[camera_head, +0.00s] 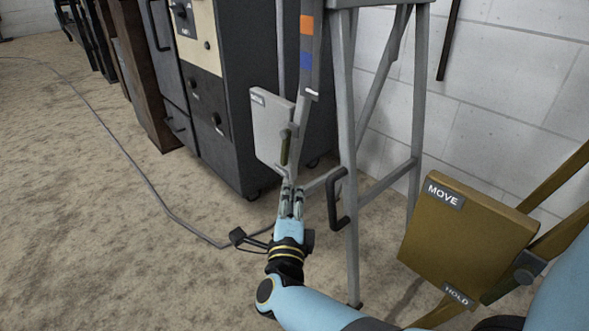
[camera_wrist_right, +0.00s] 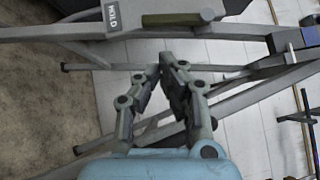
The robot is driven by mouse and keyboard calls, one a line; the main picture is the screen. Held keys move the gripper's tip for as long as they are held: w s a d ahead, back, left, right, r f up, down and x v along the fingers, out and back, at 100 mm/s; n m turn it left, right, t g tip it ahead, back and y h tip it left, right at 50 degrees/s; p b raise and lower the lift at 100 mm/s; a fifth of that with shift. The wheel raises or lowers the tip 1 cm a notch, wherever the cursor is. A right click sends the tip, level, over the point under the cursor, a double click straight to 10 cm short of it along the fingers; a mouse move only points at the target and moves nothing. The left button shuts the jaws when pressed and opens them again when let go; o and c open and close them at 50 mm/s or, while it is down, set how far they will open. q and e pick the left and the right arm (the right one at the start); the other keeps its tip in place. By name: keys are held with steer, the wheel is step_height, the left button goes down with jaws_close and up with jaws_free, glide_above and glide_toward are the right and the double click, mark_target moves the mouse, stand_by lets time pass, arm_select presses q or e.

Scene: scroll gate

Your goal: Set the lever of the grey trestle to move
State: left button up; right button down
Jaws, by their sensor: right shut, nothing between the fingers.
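The grey trestle (camera_head: 344,120) stands in the middle of the head view. A pale grey plate (camera_head: 271,128) is fixed to its left side, with a small label near the top that is too small to read. The lever's olive grip (camera_head: 285,149) hangs down towards the plate's lower end. In the right wrist view the olive grip (camera_wrist_right: 178,19) lies just beyond the fingertips, right of a HOLD label (camera_wrist_right: 117,14). My right gripper (camera_head: 292,192) is shut and empty, just below the grip and apart from it. My left gripper is out of view.
A brown trestle's board (camera_head: 466,240) with MOVE and HOLD labels stands at the right. A dark cabinet (camera_head: 225,100) stands behind the plate. A black handle (camera_head: 340,200) sticks out from the grey trestle's leg. A cable (camera_head: 150,185) crosses the open floor at left.

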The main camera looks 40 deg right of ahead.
mark_target(285, 148)
steer(key=b+x, duration=0.1)
steer(key=x, duration=0.7)
steer(key=shift+f+b, duration=0.15)
steer(key=shift+b, duration=0.25)
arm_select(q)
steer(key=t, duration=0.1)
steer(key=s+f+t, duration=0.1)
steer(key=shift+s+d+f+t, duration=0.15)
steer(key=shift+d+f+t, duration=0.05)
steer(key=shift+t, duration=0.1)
arm_select(e)
steer(key=shift+w+d, duration=0.25)
